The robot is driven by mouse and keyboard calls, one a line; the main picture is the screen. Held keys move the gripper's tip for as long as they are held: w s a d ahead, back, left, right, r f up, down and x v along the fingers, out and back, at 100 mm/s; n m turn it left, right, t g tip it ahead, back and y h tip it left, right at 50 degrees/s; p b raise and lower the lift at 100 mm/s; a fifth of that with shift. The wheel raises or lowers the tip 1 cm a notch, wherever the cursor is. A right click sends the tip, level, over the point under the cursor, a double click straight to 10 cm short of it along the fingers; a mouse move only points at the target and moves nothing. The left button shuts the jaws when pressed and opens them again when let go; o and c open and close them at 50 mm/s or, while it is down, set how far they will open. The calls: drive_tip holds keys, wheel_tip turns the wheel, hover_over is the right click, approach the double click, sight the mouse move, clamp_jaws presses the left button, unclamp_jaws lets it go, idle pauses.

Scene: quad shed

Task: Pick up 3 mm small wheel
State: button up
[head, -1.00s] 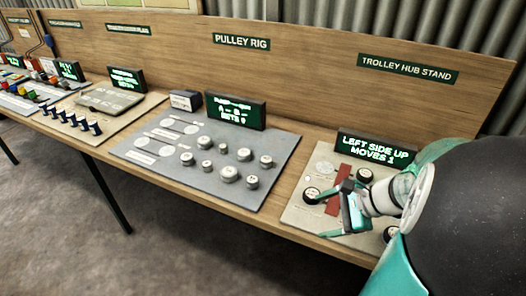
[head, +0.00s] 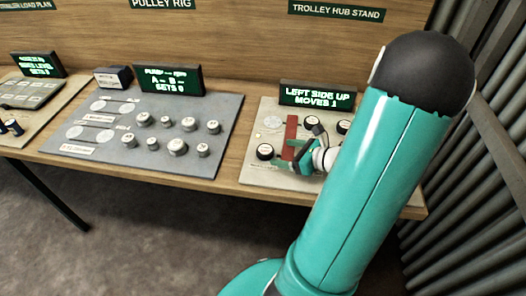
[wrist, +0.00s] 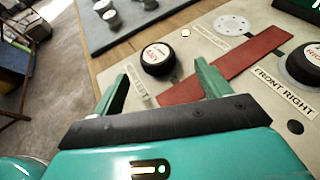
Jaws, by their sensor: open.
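I cannot tell which piece is the 3 mm small wheel, as no size can be read. A black wheel with a white, red-lettered cap (wrist: 158,57) sits on the trolley hub board, just beyond and between my fingertips; in the head view the wheel (head: 265,151) is left of my gripper. Another such wheel (wrist: 304,64) is at the right edge of the wrist view, beside a "FRONT RIGHT" label. Several pale round pieces (head: 177,147) stand on the grey pulley board. My gripper (wrist: 161,72) is open and empty, low over the hub board; it also shows in the head view (head: 288,158).
A red bar (wrist: 235,65) lies across the hub board, close to my right finger. A sign (head: 318,95) reading "LEFT SIDE UP MOVES 1" stands behind. The pulley board (head: 205,110) is to the left, with a bare wooden strip between. Corrugated wall (head: 450,190) is at right.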

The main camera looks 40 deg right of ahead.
sight(271, 152)
drive_tip(key=x, duration=0.6)
drive_tip(key=shift+w+a+f, duration=0.2)
drive_tip(key=shift+a, duration=0.2)
drive_tip(key=shift+c, duration=0.5)
drive_tip(key=c, duration=1)
